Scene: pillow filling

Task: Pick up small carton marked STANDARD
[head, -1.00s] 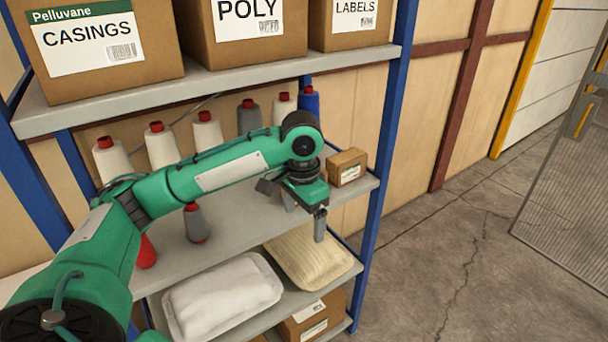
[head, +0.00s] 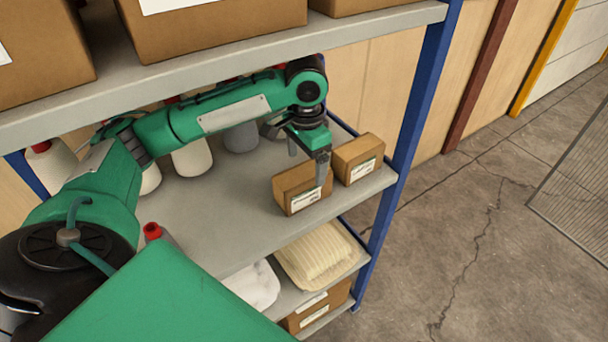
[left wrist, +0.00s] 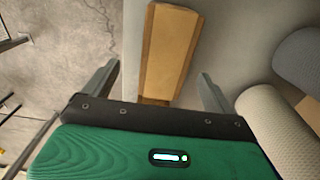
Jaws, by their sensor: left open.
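Two small brown cartons with white and green labels stand side by side at the right end of the middle shelf in the head view: a nearer-left one (head: 289,183) and a right one (head: 366,149). The print is too small to read, so I cannot tell which is marked STANDARD. My left gripper (head: 306,168) is open and empty at the nearer-left carton, one finger overlapping its front. In the left wrist view, a carton (left wrist: 170,50) lies ahead, between the lines of the open fingers (left wrist: 158,76). Contact cannot be told. My right gripper is not in view.
The cartons stand on the grey middle shelf (head: 220,212), close to a blue post (head: 415,110). Thread cones (head: 191,155) stand behind my arm. The upper shelf (head: 225,62) with large boxes is close above. Below lies a cream pillow-like item (head: 315,255). Open floor is at right.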

